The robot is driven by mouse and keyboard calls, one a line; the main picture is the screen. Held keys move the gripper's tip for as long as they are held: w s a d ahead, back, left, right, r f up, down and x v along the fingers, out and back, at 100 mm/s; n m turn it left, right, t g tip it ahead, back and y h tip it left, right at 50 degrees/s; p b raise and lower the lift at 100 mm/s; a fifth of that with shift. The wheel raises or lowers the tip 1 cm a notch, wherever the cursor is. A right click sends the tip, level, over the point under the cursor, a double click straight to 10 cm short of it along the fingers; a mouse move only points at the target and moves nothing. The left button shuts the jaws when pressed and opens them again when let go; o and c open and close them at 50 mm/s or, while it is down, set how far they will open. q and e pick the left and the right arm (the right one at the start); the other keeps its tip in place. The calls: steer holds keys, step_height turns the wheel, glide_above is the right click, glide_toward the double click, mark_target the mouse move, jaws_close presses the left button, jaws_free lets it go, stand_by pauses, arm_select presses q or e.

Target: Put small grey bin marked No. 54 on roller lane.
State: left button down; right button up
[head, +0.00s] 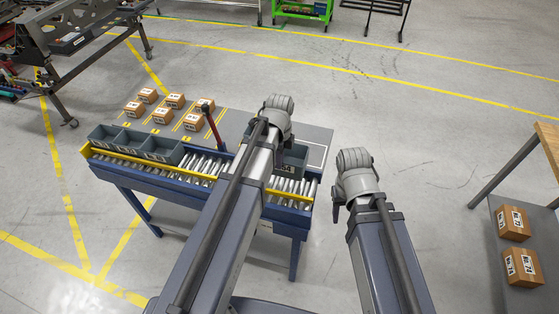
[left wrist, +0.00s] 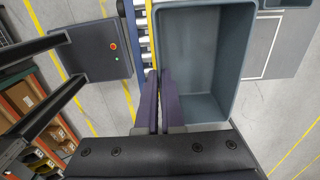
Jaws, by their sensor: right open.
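The small grey bin marked No. 54 (head: 292,160) is at the right end of the roller lane (head: 305,190), partly hidden behind my left arm. Its label faces front. In the left wrist view the open-topped bin (left wrist: 205,60) is empty. My left gripper (left wrist: 160,75) is shut on its side wall, one finger inside and one outside. My right gripper (head: 345,195) is open and empty, right of the lane.
Several grey bins (head: 128,137) stand at the left of the lane, behind a yellow rail (head: 150,162). A red-handled post (head: 212,125) stands behind the lane. Small cartons (head: 163,116) sit on the grey table (head: 235,125). More cartons (head: 513,222) lie on the right.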

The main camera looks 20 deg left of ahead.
mark_target(280, 176)
arm_select(q)
steer(key=shift+s+f+b, duration=0.1)
steer(key=shift+f+b, duration=0.4)
steer(key=shift+f, duration=0.15)
step_height(280, 176, down, 5)
steer(key=b, duration=0.5)
steer(key=shift+f, duration=0.15)
steer(key=shift+f+b, duration=0.15)
steer(key=shift+b, duration=0.15)
steer(key=shift+f+b, duration=1.2)
steer(key=c, duration=1)
jaws_free()
